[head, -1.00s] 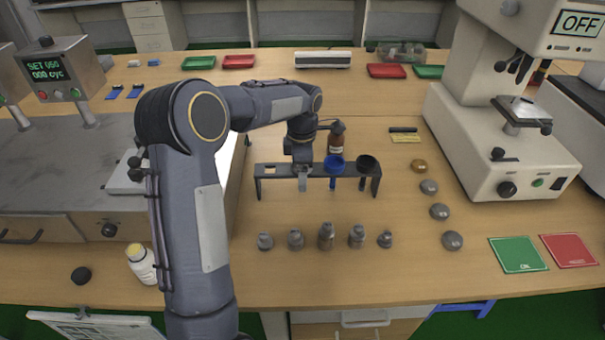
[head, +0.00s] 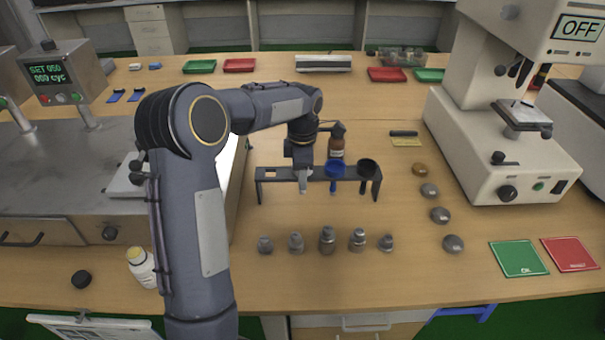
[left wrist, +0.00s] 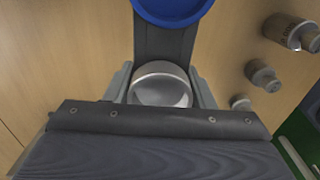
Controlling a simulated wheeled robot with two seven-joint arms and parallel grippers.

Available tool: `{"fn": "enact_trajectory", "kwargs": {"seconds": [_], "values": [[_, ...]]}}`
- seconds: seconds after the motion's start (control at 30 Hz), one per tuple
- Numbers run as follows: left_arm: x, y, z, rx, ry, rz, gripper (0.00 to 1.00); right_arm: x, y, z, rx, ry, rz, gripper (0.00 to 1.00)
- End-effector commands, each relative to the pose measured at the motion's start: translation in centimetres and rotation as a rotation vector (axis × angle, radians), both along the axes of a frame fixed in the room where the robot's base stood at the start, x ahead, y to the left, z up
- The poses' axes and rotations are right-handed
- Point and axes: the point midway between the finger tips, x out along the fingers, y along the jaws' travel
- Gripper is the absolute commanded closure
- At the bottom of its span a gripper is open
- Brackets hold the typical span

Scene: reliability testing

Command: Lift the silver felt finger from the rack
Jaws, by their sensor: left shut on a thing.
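The silver felt finger (left wrist: 160,84) shows in the left wrist view as a round silver-rimmed top between my two grey fingers. My left gripper (left wrist: 160,92) is shut on it, one finger on each side. In the head view my left gripper (head: 303,181) points down at the left part of the dark rack (head: 270,174) and mostly hides the silver finger. The blue felt finger (head: 335,169) stands in the rack just right of the gripper, and its blue rim (left wrist: 172,8) shows in the wrist view. A black felt finger (head: 368,168) stands further right. My right gripper is not in view.
Round pieces (head: 440,215) and a white tester (head: 500,150) are at right. The bench near the front edge is mostly clear.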

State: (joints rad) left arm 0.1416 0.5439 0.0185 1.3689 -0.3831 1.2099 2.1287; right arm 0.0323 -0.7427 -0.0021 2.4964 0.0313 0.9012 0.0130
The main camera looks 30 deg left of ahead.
Motion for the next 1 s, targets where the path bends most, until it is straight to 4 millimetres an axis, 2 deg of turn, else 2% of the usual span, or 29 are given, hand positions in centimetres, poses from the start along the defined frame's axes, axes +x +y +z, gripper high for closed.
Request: {"fn": "enact_trajectory", "kwargs": {"seconds": [0.27,0.7,0.83,1.0], "values": [[0.1,0.0,4.3,0.001,-0.007,0.0,0.75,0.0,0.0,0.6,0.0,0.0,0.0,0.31],[0.2,0.0,13.5,0.0,-0.006,0.0,0.75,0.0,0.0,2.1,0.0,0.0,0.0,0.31],[0.1,-0.1,15.6,0.0,-0.005,-0.001,0.75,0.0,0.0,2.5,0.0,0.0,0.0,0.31],[0.1,0.0,17.1,0.0,-0.002,0.0,0.75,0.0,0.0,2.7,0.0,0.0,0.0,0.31]]}}
